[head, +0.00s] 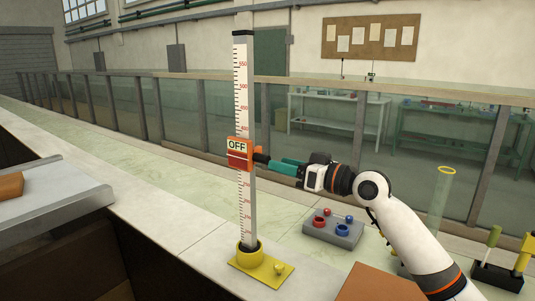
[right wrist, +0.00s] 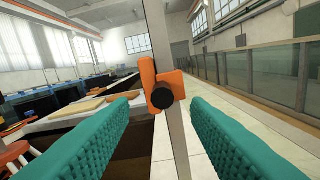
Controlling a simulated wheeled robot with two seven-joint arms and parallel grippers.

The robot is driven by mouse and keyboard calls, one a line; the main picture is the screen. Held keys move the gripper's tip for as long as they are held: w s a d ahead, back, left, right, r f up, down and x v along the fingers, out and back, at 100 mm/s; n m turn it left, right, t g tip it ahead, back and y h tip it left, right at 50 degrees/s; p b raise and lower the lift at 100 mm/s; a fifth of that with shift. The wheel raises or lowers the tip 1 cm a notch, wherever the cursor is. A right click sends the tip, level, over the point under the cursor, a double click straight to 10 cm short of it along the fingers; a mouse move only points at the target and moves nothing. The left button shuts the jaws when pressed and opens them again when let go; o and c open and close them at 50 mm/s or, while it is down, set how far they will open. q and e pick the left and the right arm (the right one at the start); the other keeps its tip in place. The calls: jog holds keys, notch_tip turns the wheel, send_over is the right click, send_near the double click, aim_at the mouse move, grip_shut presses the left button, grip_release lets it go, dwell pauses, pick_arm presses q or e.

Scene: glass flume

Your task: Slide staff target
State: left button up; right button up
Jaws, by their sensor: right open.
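The staff (head: 244,85) is a tall upright white scale with red marks, standing in a yellow base (head: 262,264) on the pale ledge. The orange-red target (head: 239,153) with an OFF label sits around the staff at about mid-height. In the right wrist view the target (right wrist: 172,84) shows its side with a black round knob (right wrist: 163,96). My right gripper (head: 268,161) has teal fingers and comes to the target from the right. In the right wrist view the fingers are apart, with the knob between and beyond them. Contact with the knob cannot be told. My left gripper is not in view.
A clear tube with a yellow rim (head: 443,195) stands farther right. A glass wall (head: 190,110) runs behind. A grey tray (head: 60,200) is at the left.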

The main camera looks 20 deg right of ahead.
aim_at(267, 162)
jog(key=p+x, duration=0.1)
jog(key=x, duration=0.4)
jog(key=shift+w, duration=0.1)
jog(key=shift+w+f, duration=0.15)
jog(key=shift+a, duration=0.1)
jog(key=c, duration=0.8)
grip_shut()
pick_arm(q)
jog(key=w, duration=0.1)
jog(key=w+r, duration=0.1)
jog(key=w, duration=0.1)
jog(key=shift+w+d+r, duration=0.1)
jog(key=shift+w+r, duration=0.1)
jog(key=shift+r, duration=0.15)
